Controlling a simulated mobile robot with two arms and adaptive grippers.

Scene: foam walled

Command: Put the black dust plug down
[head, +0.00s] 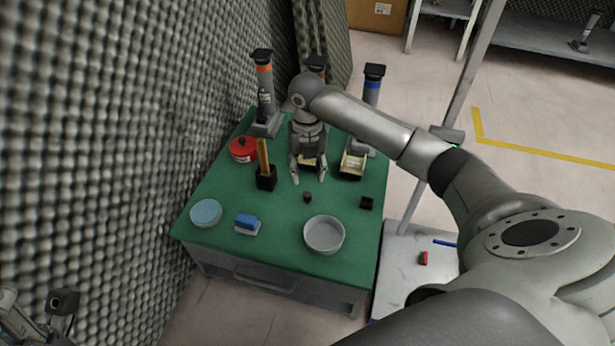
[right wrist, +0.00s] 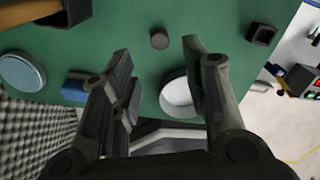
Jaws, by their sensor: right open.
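The black dust plug (head: 307,197) looks like a small dark cylinder standing on the green table top (head: 285,205). It also shows in the right wrist view (right wrist: 159,40), just beyond the fingertips and between their lines. My right gripper (head: 308,179) is open and empty, fingers pointing down over the table behind the plug. In the right wrist view the open fingers (right wrist: 156,50) have a clear gap and do not touch the plug. Part of my left arm's end (head: 60,303) shows at the lower left; its jaws are not clear.
A round grey dish (head: 324,235) stands in front of the plug, a small black square holder (head: 366,203) to its right. A blue block (head: 247,223), a blue-topped round dish (head: 206,213), a black holder (head: 266,180) and a red container (head: 243,150) are left. Foam wall (head: 90,130) borders the left.

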